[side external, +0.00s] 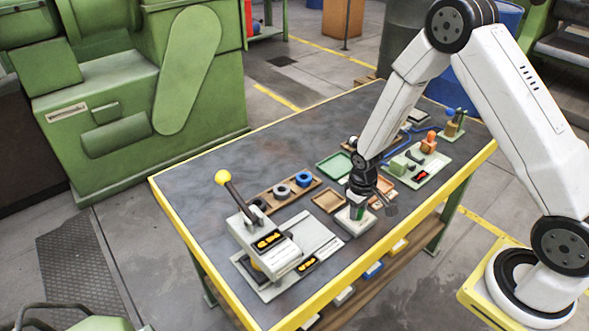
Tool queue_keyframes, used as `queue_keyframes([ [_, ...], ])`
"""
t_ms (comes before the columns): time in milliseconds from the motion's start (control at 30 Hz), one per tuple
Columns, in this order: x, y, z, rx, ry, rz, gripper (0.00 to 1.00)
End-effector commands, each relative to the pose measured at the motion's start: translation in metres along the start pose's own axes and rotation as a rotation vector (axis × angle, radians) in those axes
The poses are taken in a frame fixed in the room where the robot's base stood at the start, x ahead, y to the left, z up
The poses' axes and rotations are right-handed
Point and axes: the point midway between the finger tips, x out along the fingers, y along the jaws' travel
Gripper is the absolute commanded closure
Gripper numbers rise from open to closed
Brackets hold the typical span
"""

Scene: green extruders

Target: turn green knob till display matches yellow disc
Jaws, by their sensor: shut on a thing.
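My gripper (362,198) points down over a small pale box (353,222) near the front middle of the bench. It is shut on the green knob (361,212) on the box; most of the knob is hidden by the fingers. A grey press-like device (285,256) stands at the left with a dark lever tipped by a yellow ball. It carries a dark display (268,241) with orange-yellow characters, and a second dark display (307,264) lies on its base plate. The characters are too small to read. I cannot make out a yellow disc for certain.
A wooden rack (290,190) with dark and blue rings lies behind the press. A green tray (334,165), a brown tray (328,201) and a pale green fixture (415,163) with an orange part sit near my arm. The bench's back left is clear.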

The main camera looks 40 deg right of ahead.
Motion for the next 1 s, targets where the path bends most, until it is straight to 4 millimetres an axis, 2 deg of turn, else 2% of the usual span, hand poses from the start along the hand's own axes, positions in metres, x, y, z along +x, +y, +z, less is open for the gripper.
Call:
queue_keyframes([
  [400, -0.0005, 0.0004, 0.0003, -0.244, 0.01, 0.0, 1.0],
  [933, -0.0005, 0.0004, 0.0003, -0.286, 0.013, 0.0, 1.0],
  [967, -0.0005, 0.0004, 0.0003, -0.286, 0.013, 0.0, 0.51],
  [1000, -0.0005, 0.0004, 0.0003, -0.286, 0.012, 0.0, 0.39],
])
